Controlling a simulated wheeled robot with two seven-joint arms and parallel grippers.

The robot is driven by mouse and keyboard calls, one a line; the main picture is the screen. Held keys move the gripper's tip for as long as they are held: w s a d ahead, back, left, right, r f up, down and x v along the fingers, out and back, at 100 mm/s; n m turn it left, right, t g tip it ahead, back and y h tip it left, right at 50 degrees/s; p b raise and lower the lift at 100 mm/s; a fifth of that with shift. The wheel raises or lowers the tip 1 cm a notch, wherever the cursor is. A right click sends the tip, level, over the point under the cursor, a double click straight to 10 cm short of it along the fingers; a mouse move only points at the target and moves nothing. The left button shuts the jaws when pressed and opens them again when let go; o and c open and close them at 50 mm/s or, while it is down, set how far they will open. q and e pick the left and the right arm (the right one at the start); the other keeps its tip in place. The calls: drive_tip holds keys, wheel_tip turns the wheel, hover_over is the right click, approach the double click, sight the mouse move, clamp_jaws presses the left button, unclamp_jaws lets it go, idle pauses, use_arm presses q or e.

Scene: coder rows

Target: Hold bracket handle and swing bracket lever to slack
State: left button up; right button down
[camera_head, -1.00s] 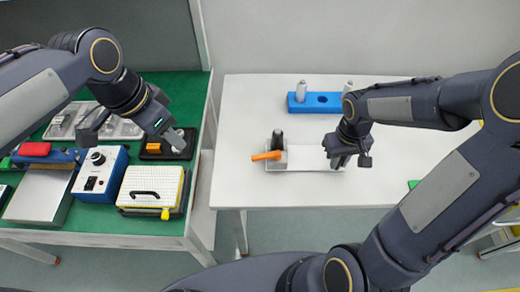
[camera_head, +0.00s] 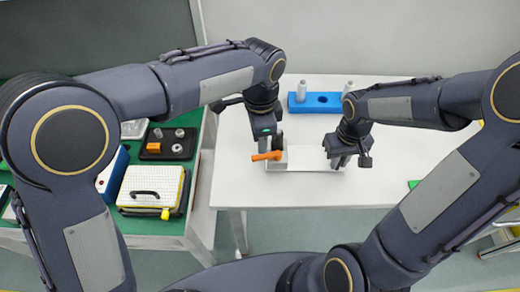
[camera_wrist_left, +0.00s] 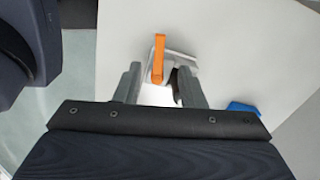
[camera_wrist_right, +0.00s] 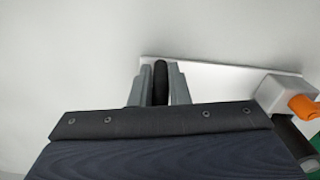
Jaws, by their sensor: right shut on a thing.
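The bracket (camera_head: 318,155) is a pale plate lying on the white table, with a grey block at its left end. An orange bracket lever (camera_head: 266,156) sticks out leftward from that block. My left gripper (camera_head: 268,141) hangs over the block. In the left wrist view its fingers (camera_wrist_left: 160,80) are apart, with the lever (camera_wrist_left: 159,55) ahead between them and not gripped. My right gripper (camera_head: 340,160) is at the plate's right end. In the right wrist view it is shut on a black upright bracket handle (camera_wrist_right: 160,82); a second black post (camera_wrist_right: 291,138) stands by the block.
A blue block with posts (camera_head: 318,103) stands at the back of the white table (camera_head: 240,180). The green table (camera_head: 130,232) at left carries a black tray (camera_head: 157,153) and a yellow-edged case (camera_head: 152,190). The white table's front is clear.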

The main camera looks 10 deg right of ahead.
sight(260, 156)
use_arm(q)
wheel_tip(260, 156, down, 6)
drive_tip(key=shift+f, duration=0.1)
drive_tip(key=shift+c, duration=0.3)
clamp_jaws()
